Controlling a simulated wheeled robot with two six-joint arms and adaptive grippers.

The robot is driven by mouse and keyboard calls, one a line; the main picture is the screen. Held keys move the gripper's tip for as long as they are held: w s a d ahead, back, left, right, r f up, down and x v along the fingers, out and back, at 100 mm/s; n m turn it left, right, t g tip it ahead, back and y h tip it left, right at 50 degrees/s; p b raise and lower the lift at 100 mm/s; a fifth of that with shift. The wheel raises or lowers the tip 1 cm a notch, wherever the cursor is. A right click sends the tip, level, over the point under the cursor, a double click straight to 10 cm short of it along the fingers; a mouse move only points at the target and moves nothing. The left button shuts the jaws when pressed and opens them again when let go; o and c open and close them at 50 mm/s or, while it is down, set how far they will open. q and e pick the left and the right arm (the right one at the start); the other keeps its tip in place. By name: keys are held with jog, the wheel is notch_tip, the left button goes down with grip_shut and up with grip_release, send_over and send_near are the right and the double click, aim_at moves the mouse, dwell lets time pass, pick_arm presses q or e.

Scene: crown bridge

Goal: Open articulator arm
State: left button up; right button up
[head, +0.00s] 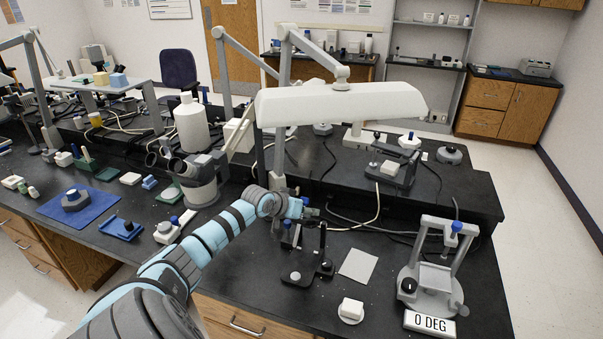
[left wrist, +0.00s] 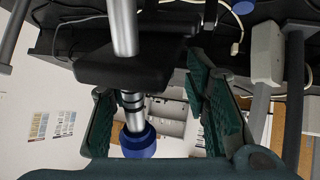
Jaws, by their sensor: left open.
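In the left wrist view a metal rod (left wrist: 125,30) passes through a black block (left wrist: 130,66) and ends in a blue knob (left wrist: 137,143). My left gripper (left wrist: 158,92) is open, with green-padded fingers on either side of the rod and knob. I cannot tell whether a pad touches them. My right gripper is not in view.
A grey frame (head: 427,262) with a blue knob and a "0 DEG" sign (head: 430,324) stands at the right. A pale square sheet (head: 358,266) and a small white piece (head: 351,310) lie between. A white lamp (head: 340,103) hangs above; a microscope (head: 197,178) stands left of my gripper.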

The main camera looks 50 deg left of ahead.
pick_arm(q)
jog(key=v, duration=0.5)
jog(key=shift+s+a, duration=0.1)
jog(key=shift+s, duration=0.05)
jog(key=shift+s+r, duration=0.2)
jog(key=shift+r, duration=0.1)
jog(key=shift+w, duration=0.15)
jog(key=shift+f, duration=0.1)
